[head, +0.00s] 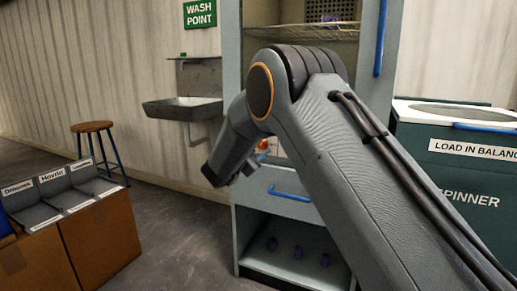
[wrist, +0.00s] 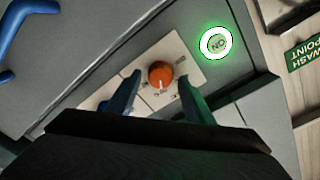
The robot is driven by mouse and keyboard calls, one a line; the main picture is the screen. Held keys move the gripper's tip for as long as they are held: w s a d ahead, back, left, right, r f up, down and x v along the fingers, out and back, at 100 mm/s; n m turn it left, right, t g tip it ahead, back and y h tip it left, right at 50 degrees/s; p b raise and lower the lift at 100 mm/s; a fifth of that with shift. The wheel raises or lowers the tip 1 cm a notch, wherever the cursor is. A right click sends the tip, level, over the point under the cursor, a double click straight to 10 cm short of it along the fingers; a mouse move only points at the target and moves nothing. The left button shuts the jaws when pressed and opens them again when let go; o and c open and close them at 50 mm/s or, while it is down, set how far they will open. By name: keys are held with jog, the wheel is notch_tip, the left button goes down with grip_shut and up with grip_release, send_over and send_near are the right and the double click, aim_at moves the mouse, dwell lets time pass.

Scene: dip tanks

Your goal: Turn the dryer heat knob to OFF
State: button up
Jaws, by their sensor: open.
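The dryer heat knob (wrist: 160,75) is a round orange knob with a white pointer line, on a pale plate (wrist: 185,64) in the wrist view. Its pointer faces toward my gripper, at the lower edge of the knob; the plate's markings are too small to read. My gripper (wrist: 158,92) is open, one finger on each side of the knob, and contact cannot be told. In the head view the knob (head: 262,146) is a small orange spot on the grey dryer cabinet (head: 236,180), partly hidden by my arm.
A lit green-ringed ON button (wrist: 216,43) is beside the plate. Blue handles (head: 290,193) stick out from the cabinet. A green spinner (head: 470,180) stands at right, a sink (head: 182,108) and stool (head: 92,127) at left. Open floor lies left of the cabinet.

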jog(key=c, duration=1.1)
jog(key=shift+o, duration=0.2)
